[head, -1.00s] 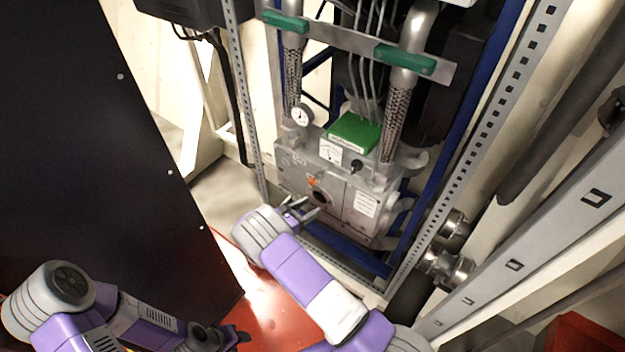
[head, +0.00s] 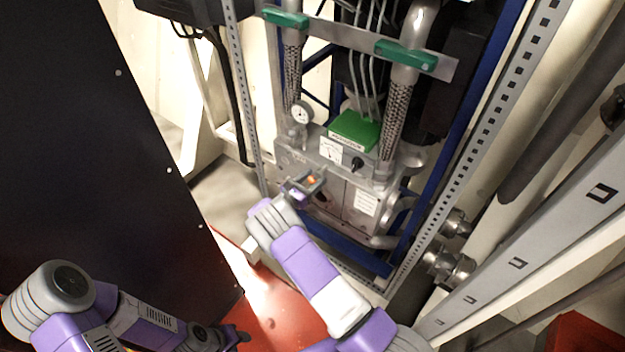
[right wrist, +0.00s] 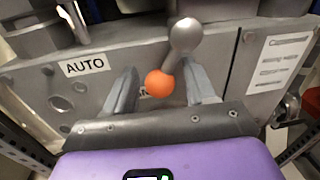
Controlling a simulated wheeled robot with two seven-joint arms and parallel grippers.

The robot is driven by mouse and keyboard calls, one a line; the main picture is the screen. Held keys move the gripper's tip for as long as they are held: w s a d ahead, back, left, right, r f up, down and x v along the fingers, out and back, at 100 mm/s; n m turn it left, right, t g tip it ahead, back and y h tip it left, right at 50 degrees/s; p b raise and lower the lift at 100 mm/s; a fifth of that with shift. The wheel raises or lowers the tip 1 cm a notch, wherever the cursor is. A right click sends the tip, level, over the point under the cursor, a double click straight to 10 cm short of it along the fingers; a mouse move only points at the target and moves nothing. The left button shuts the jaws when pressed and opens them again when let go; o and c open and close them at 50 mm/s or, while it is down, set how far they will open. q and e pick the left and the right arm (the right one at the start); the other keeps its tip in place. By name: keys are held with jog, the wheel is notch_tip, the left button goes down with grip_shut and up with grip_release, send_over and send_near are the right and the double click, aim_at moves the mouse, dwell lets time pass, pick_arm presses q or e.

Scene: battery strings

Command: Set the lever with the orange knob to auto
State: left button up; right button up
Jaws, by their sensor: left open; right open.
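The lever's orange knob (right wrist: 159,83) is in the right wrist view, at the end of a short grey lever (right wrist: 176,58) that hangs down and slightly left from a round grey end. My right gripper (right wrist: 163,88) is open, with one finger on each side of the knob and a gap visible on both sides. The AUTO label (right wrist: 85,65) is on the panel left of the lever; another label behind the knob is mostly hidden. In the head view the knob (head: 311,180) shows between the right gripper's fingers (head: 308,184). My left gripper (head: 240,337) is low at the left, empty, and far from the lever.
The grey metal unit (head: 345,190) carries a dial gauge (head: 302,112), a green block (head: 354,130) and a black knob (head: 357,163). A perforated upright (head: 245,95) stands left of it, another (head: 490,130) right. A dark panel (head: 90,150) fills the left side.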

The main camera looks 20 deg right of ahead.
jog(key=c, duration=1)
jog(key=shift+w+a+r+m+b, duration=0.2)
jog(key=shift+m+b, duration=0.15)
jog(key=shift+m, duration=0.15)
jog(key=shift+w+a+r+m+b, duration=0.1)
jog(key=shift+w+r+m+b, duration=0.15)
jog(key=shift+m+b, duration=0.45)
jog(key=m, duration=0.1)
jog(key=r+m, duration=0.1)
jog(key=w+m+b, duration=0.1)
jog(key=shift+a+r+m+y, duration=0.15)
jog(key=shift+a+m+y, duration=0.15)
jog(key=shift+m, duration=0.1)
jog(key=shift+w+r+m+y+b, duration=0.15)
jog(key=shift+r+m+b, duration=0.5)
jog(key=shift+m, duration=0.65)
jog(key=shift+w+r+m+y+b, duration=0.15)
jog(key=shift+r+m+b, duration=0.45)
jog(key=shift+m, duration=0.7)
